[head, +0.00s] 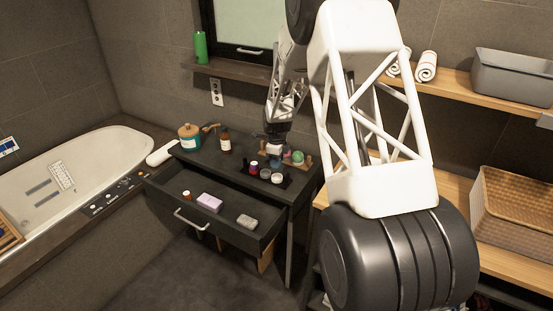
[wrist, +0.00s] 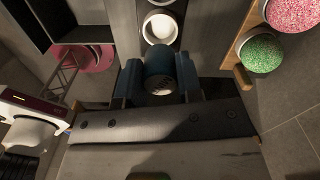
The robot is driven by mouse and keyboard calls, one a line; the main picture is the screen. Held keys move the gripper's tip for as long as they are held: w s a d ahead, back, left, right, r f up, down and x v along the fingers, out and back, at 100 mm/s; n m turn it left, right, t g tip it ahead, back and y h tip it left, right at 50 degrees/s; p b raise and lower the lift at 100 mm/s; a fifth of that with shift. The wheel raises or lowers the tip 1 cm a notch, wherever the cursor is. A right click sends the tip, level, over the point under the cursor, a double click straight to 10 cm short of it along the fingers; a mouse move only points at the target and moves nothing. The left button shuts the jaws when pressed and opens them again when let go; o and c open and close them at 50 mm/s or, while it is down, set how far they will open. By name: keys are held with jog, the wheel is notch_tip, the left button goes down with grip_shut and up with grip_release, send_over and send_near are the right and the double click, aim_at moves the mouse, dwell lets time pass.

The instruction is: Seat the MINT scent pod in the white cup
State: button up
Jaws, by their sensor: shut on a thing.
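In the wrist view my gripper (wrist: 160,85) is shut on a dark teal cylinder, which I take as the scent pod (wrist: 162,66); no label can be read on it. A white cup (wrist: 160,27), round and open, stands just beyond the pod on a dark strip. The pod is apart from the cup in the picture; its height above it cannot be told. The held pod is small and unclear there.
A wooden holder (wrist: 239,78) with green (wrist: 262,54) and pink speckled balls (wrist: 293,12) stands close on the right. A small red-purple item (head: 253,167) is near the cups. The drawer (head: 215,225) is open below.

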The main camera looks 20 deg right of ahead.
jog(key=shift+f, duration=2.85)
jog(key=shift+f, duration=0.15)
jog(key=o, duration=1)
jog(key=shift+r, duration=3.95)
